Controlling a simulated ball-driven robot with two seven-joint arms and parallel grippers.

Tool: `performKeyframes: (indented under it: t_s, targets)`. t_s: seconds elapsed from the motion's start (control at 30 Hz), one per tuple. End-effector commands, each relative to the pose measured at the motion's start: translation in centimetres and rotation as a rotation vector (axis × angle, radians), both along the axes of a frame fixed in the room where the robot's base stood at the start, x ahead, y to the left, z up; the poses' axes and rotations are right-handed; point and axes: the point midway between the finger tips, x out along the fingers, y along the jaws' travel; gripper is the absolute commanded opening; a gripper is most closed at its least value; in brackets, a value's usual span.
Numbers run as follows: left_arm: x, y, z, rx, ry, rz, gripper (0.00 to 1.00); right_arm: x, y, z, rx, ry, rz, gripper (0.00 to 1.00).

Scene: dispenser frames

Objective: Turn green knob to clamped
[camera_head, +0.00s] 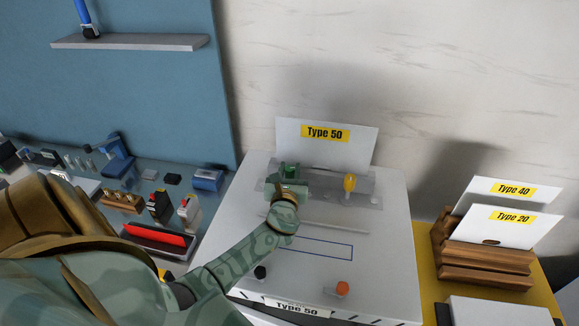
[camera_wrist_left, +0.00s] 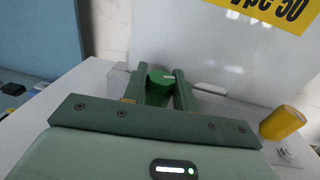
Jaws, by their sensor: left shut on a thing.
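The green knob (camera_head: 290,169) stands at the back left of the white Type 50 dispenser frame (camera_head: 385,250). In the left wrist view the green knob (camera_wrist_left: 160,84) sits between the two fingers of my left gripper (camera_wrist_left: 158,90). My left gripper (camera_head: 288,178) is shut on the knob, and its hand covers part of the knob's base in the head view. Which way the knob points cannot be told. My right gripper is in neither view.
A yellow knob (camera_head: 350,183) stands right of the green one; it also shows in the left wrist view (camera_wrist_left: 282,122). A Type 50 card (camera_head: 325,150) stands behind. Black (camera_head: 260,272) and orange (camera_head: 342,289) knobs are at the front. A wooden rack (camera_head: 485,262) holds cards at right.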

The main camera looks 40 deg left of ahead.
Motion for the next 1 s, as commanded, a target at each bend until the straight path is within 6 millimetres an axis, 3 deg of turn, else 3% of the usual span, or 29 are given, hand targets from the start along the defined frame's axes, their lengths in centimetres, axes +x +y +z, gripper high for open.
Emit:
performKeyframes:
  t_s: [0.27, 0.6, 1.0]
  targets:
    - [0.2, 0.0, -0.2, -0.003, -0.006, 0.265, 0.05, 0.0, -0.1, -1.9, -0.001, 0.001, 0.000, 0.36]
    - [0.2, 0.0, -0.4, -0.001, -0.007, 0.572, 0.05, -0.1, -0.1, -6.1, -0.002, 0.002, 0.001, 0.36]
    - [0.1, 0.1, -0.1, 0.003, -0.006, 0.804, 0.05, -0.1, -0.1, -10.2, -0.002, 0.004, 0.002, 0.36]
